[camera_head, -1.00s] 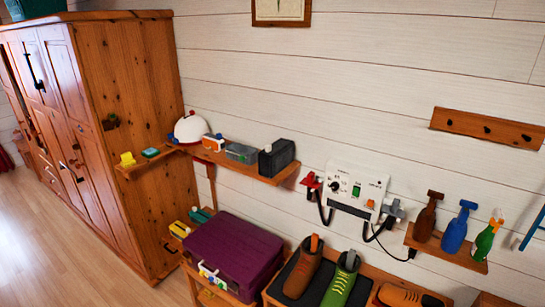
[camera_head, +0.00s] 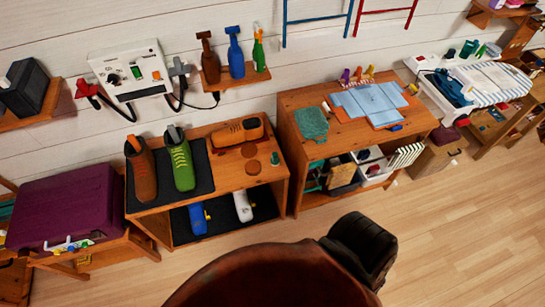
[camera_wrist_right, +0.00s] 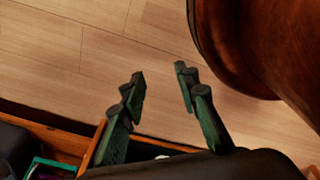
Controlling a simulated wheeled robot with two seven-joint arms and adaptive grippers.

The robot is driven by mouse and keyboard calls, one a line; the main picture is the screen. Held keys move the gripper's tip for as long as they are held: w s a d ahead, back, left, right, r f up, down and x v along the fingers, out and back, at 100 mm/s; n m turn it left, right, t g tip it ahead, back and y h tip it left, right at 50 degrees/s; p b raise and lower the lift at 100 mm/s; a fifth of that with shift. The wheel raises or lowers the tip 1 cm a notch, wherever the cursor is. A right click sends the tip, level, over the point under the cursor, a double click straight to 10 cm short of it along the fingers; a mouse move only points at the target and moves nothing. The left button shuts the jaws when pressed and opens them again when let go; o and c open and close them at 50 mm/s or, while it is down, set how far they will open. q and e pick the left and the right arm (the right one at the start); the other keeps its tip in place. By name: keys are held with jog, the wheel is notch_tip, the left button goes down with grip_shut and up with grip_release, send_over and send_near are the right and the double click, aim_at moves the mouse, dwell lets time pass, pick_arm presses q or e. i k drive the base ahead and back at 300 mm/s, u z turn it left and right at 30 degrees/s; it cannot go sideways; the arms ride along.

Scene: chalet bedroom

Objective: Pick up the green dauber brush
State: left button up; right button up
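A small green upright item (camera_head: 275,158), which looks like the green dauber brush, stands on the right part of the shoe bench (camera_head: 227,178). Brown round pieces lie to its left. It is too small to make out its bristles. My right gripper (camera_wrist_right: 160,74) shows in the right wrist view with its two fingers apart and nothing between them. Wood floor is behind the fingers, and a wooden furniture edge (camera_wrist_right: 65,138) is at lower left. I cannot make out the brush in that view. My left gripper is not in view.
A purple box (camera_head: 62,210) is at left. A second wooden table (camera_head: 417,120) is right of the bench. Floor (camera_head: 465,230) is clear at right.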

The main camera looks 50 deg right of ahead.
aim_at(275, 161)
jog(key=z, duration=1.25)
